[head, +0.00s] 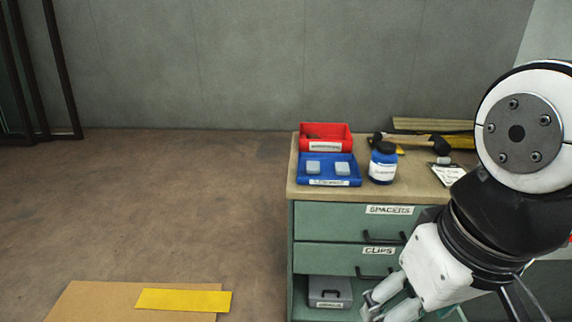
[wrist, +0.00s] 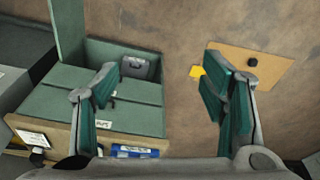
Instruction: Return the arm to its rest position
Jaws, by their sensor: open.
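My gripper (head: 392,297) is at the lower right of the head view, in front of the green drawer cabinet (head: 325,258). In the wrist view my gripper (wrist: 160,95) has its two fingers spread wide with nothing between them. Beyond the fingers are the cabinet (wrist: 95,105) on the left and brown floor on the right. My white and black arm comes down from the right edge of the head view and hides part of the cabinet's right side.
On the cabinet top stand a red bin (head: 325,143), a blue tray (head: 329,180) with two grey blocks, a blue jar (head: 383,163) and a hammer (head: 415,140). A grey case (head: 330,292) sits in the lower opening. A cardboard sheet (head: 95,300) with a yellow piece (head: 183,299) lies on the floor.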

